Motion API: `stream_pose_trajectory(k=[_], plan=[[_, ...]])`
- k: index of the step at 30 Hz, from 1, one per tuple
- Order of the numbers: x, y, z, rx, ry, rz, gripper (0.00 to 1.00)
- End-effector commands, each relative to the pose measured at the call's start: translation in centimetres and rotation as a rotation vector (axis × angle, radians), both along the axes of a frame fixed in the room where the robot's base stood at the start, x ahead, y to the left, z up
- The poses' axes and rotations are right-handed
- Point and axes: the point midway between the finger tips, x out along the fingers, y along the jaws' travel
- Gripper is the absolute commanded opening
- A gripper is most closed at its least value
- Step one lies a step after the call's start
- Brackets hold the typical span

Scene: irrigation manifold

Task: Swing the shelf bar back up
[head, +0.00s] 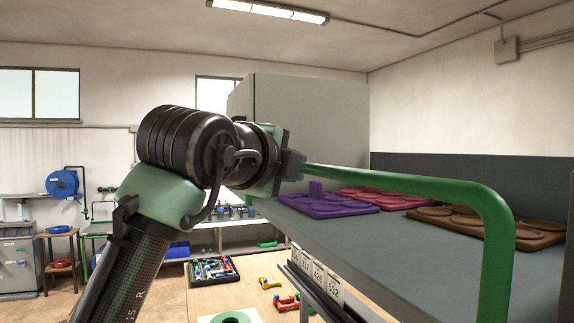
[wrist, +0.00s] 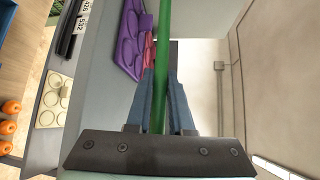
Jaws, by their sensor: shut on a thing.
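The shelf bar (head: 440,188) is a green tube in front of the grey shelf (head: 400,245). In the head view it runs from my gripper (head: 301,166) to the right, then bends down at the near right. Its long stretch is at a height above the shelf surface. My gripper is shut on the far left part of the bar in the head view. In the wrist view the green bar (wrist: 164,60) passes between the two blue-grey fingers of my gripper (wrist: 163,90). The bar's lower end is out of view.
Purple (head: 318,202), magenta (head: 358,194) and brown (head: 490,226) trays with round recesses lie on the shelf. Below left, a wooden table holds a tool tray (head: 213,270) and valve parts. A grey cabinet (head: 310,115) stands behind.

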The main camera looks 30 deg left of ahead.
Motion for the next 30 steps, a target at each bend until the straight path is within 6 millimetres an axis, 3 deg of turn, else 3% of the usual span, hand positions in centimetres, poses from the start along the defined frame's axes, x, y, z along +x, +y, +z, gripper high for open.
stream_pose_trajectory(k=[15, 16, 20, 30], plan=[[0.24, -0.3, 0.05, 0.0, -0.002, -0.002, 0.0], [0.24, -0.31, 0.05, 0.0, -0.002, -0.002, 0.25], [0.22, -0.29, 0.03, 0.001, -0.002, -0.002, 0.49], [0.22, -0.27, 0.03, 0.0, 0.0, -0.001, 0.5]])
